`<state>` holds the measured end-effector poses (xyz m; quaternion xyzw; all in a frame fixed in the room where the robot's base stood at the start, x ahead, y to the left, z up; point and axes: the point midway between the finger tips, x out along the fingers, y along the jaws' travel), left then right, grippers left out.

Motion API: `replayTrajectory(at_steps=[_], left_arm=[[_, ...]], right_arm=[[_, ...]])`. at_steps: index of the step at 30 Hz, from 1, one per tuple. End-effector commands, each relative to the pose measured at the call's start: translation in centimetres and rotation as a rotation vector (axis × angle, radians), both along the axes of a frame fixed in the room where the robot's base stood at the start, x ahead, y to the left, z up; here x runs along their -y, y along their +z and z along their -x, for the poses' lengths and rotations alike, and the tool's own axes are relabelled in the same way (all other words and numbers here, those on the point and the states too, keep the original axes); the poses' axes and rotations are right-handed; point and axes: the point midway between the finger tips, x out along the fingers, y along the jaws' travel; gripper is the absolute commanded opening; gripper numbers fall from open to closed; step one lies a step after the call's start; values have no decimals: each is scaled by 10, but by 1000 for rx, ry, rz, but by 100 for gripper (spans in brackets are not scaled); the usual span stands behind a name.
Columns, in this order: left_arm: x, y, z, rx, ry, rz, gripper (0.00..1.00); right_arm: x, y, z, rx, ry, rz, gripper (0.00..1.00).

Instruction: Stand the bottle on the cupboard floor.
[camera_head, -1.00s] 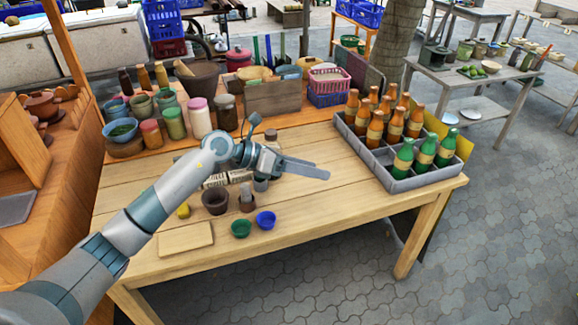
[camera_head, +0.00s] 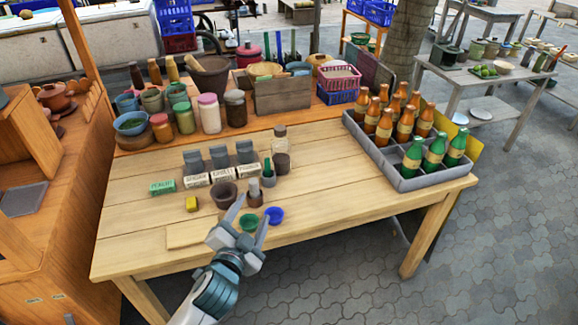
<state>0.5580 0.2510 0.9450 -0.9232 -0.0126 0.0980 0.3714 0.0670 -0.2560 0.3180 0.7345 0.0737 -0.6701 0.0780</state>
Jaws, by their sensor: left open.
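My left gripper (camera_head: 252,209) is open and empty, above the table's front edge by the small green and blue bowls. Several bottles are in view, and I cannot tell which one the task means. A small clear bottle (camera_head: 279,142) stands upright towards the middle of the table, beyond the gripper. Orange bottles (camera_head: 404,124) and green bottles (camera_head: 434,151) stand in a grey divided crate (camera_head: 408,183) at the right. The wooden cupboard (camera_head: 91,155) is probably the orange-brown unit at the left; its inside floor is mostly hidden. My right gripper is not in view.
A green bowl (camera_head: 249,222), a blue bowl (camera_head: 274,215) and a dark pot (camera_head: 223,193) stand near the gripper. Labelled blocks (camera_head: 195,181) lie behind them. Jars (camera_head: 209,113) line the back shelf. The table's right half before the crate is clear.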

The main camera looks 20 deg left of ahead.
Motion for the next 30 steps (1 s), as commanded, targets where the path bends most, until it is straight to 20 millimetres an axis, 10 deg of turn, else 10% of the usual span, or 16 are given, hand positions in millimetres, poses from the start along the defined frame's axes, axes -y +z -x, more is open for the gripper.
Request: replayTrajectory(at_steps=[6, 21, 30], left_arm=[[-10, -89, 85, -358, 143, 230, 58], [19, -221, 248, -944, 297, 490, 58], [29, -302, 278, -1077, 326, 527, 58]], right_arm=[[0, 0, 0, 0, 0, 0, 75], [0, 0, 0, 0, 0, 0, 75], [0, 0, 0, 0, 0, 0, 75]])
